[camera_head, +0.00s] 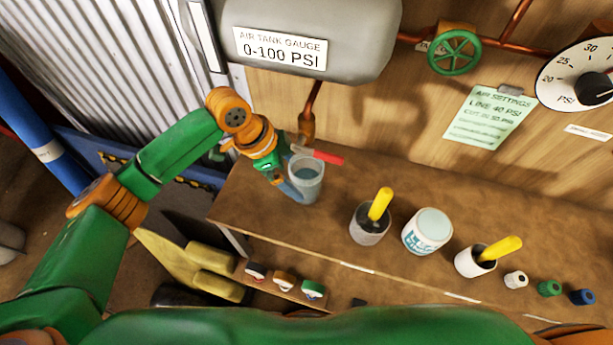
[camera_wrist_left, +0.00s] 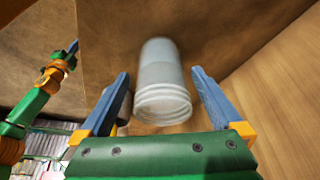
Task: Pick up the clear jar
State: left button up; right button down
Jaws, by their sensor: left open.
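The clear jar (camera_head: 308,178) stands upright at the left end of the wooden bench, greyish and see-through. My left gripper (camera_head: 291,186) is at the jar's left side in the head view, with one blue finger showing against it. In the left wrist view, the jar (camera_wrist_left: 163,85) appears between the two spread blue fingers of the left gripper (camera_wrist_left: 161,74), with gaps on both sides. The left gripper is open.
A red-handled valve (camera_head: 328,158) is right beside the jar's rim. On the bench (camera_head: 265,205) stand a cup with a yellow-handled tool (camera_head: 369,225), a white labelled tub (camera_head: 427,231) and another such cup (camera_head: 475,261). A grey air tank (camera_head: 330,75) hangs above.

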pick_arm(q)
jog(key=x, duration=0.2)
jog(key=d+p+x, duration=0.1)
jog(key=x, duration=0.2)
jog(key=shift+w, duration=0.1)
